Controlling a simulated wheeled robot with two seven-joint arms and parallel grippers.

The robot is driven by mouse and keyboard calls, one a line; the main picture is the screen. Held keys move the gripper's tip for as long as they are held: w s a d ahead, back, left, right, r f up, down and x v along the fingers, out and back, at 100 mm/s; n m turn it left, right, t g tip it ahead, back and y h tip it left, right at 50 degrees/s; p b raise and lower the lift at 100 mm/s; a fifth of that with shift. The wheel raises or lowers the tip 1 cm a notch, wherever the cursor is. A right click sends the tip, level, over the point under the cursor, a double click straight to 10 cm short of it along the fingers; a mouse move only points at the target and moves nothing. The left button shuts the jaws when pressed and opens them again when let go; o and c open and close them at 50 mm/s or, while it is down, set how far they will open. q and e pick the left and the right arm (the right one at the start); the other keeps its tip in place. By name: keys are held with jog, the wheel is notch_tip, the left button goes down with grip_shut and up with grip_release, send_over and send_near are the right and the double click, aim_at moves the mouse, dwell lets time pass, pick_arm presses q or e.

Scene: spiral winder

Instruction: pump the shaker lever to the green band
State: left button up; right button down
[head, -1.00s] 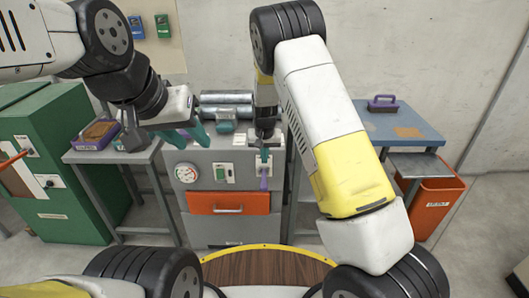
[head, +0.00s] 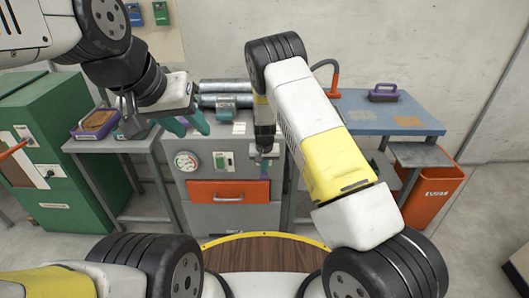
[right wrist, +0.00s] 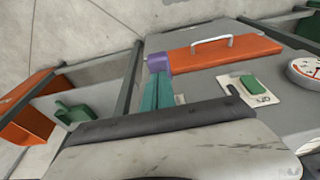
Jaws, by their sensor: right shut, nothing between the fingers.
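The grey machine (head: 240,218) stands ahead with a round dial gauge (head: 186,161) on its front; the gauge also shows at the right edge in the right wrist view (right wrist: 304,70). I cannot make out a green band or the needle reading. The purple lever handle (right wrist: 158,62) lies at the tips of my right gripper (right wrist: 160,78), whose teal fingers are shut and empty. The fingers seem to touch it. In the head view the lever (head: 264,174) is mostly hidden beneath this gripper. My left gripper (head: 190,125) is open and empty above the machine's left side.
A blue-topped table (head: 370,115) and an orange bin (head: 432,190) stand at right. A green cabinet (head: 60,150) stands at left.

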aim_at(265, 176)
jog(key=shift+s+f, duration=0.1)
jog(key=shift+s+f, duration=0.15)
jog(key=shift+f, duration=0.25)
jog(key=shift+s+f, duration=0.3)
jog(key=shift+f, duration=0.45)
jog(key=shift+s+f, duration=0.25)
jog(key=shift+f, duration=0.5)
jog(key=shift+s+f, duration=0.1)
jog(key=shift+f, duration=1.75)
